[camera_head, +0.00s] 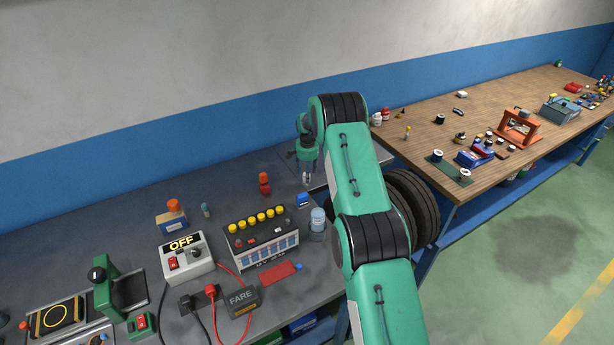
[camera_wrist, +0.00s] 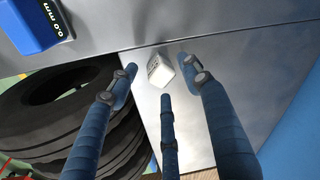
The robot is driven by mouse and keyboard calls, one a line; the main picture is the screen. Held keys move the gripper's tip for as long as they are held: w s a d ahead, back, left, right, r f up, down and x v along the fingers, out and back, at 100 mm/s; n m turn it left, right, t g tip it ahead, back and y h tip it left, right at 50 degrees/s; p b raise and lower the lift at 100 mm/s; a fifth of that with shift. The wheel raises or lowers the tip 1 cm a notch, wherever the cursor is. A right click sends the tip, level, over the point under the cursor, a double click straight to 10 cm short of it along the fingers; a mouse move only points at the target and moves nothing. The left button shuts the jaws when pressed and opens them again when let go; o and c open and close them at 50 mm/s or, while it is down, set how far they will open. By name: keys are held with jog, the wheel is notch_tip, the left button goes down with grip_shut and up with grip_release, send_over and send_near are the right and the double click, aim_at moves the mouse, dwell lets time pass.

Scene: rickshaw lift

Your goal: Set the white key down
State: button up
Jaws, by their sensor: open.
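The white key (camera_wrist: 160,70) is a small white block with dark marks on one face, seen in the wrist view. It appears to rest tilted on the grey metal surface (camera_wrist: 225,60), just past a seam. My gripper (camera_wrist: 157,77) is open, with its blue fingers spread around and above the key. I see a gap between the key and each fingertip. In the head view my gripper (camera_head: 306,178) is low over the back right of the grey bench (camera_head: 90,235); the key cannot be made out there.
A blue gauge reading 0.0 mm (camera_wrist: 32,22) stands close by, also in the head view (camera_head: 303,200). A black tyre (camera_wrist: 50,120) lies beside the metal surface. A red bottle (camera_head: 264,184), a grey jar (camera_head: 317,222) and a box with yellow knobs (camera_head: 262,240) stand nearby.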

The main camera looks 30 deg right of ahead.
notch_tip(320, 180, up, 10)
jog(key=s, duration=0.1)
jog(key=shift+a+f, duration=0.2)
jog(key=shift+a, duration=0.1)
dwell(0.6)
jog(key=shift+r, duration=0.1)
